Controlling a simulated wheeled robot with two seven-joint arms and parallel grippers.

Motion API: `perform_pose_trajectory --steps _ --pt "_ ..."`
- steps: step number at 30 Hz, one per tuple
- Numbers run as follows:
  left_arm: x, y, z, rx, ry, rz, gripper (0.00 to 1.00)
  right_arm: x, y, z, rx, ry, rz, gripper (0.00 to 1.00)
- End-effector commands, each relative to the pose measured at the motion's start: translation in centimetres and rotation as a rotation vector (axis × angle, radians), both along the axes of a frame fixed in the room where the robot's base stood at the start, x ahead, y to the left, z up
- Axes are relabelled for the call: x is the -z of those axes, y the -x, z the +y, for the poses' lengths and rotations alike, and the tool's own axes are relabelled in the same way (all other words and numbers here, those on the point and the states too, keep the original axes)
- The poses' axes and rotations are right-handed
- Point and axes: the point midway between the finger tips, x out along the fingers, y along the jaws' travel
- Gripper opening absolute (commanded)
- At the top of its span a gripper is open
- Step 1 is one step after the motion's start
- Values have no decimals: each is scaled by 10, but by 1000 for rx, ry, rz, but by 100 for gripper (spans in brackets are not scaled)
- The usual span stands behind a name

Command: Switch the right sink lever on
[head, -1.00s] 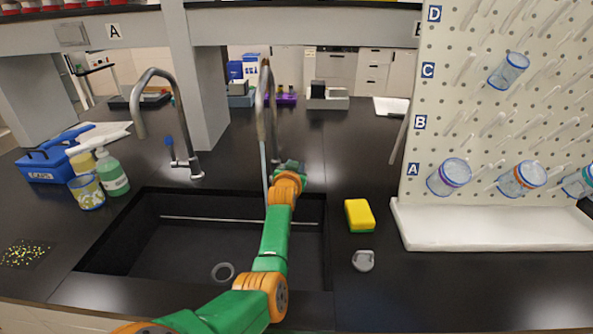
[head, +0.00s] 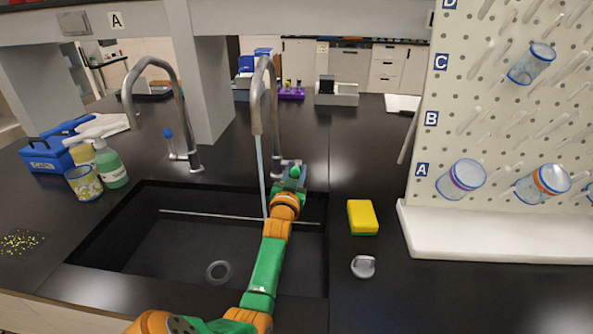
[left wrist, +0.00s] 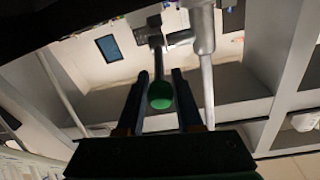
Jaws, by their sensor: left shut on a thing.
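The right sink tap (head: 275,115) is a tall grey gooseneck at the back right of the black sink (head: 135,225). A thin pale stream of water (head: 262,175) falls from its spout into the sink. My left gripper (head: 293,171) is at the base of this tap, on its right side, and hides most of the lever there. In the left wrist view, the lever's dark rod (left wrist: 155,42) ends in a green knob (left wrist: 160,96) between the two fingers of my left gripper (left wrist: 160,75), which is shut on it. My right gripper is out of view.
The left tap (head: 178,110) with a blue-tipped lever (head: 168,133) stands at the back left. Bottles and a blue caddy (head: 48,155) are left of the sink. A yellow sponge (head: 362,217) and grey stopper (head: 363,266) lie to its right, before a pegboard (head: 480,130).

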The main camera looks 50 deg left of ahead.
Motion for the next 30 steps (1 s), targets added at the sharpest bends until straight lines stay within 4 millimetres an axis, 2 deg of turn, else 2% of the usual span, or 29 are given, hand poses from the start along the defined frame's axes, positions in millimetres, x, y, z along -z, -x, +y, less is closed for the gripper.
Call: perform_pose_trajectory --steps 3,4,6,7,16,21,23,27,30 --pt "-2 0 0 0 -3 -4 0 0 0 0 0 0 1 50" --pt "-2 0 0 0 -3 -4 40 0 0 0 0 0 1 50" --pt "-2 0 0 0 -2 -3 59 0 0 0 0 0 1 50" --pt "-2 0 0 0 -2 -3 63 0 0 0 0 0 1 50" --pt "-2 2 -2 0 0 0 63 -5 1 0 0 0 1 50" --pt "-8 28 -21 1 2 4 63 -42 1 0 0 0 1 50" --pt "-6 39 -28 0 2 4 63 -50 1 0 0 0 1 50" --pt "0 54 -39 0 0 1 63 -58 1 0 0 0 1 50" --pt "2 57 -42 0 -1 0 63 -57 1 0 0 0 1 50"
